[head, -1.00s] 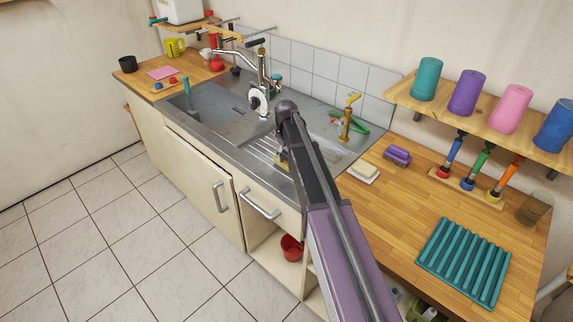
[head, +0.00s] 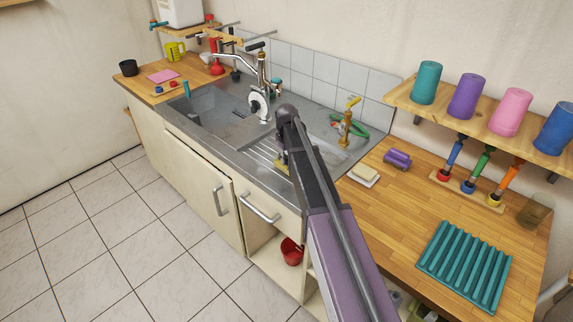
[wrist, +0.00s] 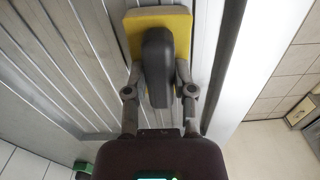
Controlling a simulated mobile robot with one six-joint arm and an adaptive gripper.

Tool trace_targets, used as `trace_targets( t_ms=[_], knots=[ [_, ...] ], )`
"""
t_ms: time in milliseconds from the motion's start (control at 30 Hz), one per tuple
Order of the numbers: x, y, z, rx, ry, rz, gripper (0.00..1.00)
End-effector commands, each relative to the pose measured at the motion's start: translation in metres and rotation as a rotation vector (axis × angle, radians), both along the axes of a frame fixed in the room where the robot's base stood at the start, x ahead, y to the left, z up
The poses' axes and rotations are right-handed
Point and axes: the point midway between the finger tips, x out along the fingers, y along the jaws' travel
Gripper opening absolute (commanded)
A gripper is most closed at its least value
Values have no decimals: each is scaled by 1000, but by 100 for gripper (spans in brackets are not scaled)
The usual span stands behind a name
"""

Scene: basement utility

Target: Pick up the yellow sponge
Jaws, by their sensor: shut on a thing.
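The yellow sponge (wrist: 178,22) shows at the top of the wrist view, above the ribbed metal drainboard. It is yellow with a paler, greyish upper face. In the head view my gripper (head: 282,160) is mostly behind my arm, low over the drainboard, and only a small yellowish patch of the sponge shows. I cannot tell whether the sponge touches the drainboard.
The faucet (head: 262,75) rises behind the sink. A brass tap (head: 348,120) with a green hose stands right of the gripper. A white-topped block (head: 365,174) and purple rolls (head: 397,158) lie on the wooden counter, beside a teal ribbed mat (head: 463,265). A shelf (head: 490,125) holds cups.

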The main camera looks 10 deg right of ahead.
Motion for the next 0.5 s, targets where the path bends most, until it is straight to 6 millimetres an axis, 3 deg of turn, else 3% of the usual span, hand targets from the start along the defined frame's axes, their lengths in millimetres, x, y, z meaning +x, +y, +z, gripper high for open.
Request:
trace_targets(
  t_ms=[500],
  knots=[
    [0,0,5,-1,-1,0,0]
  ],
)
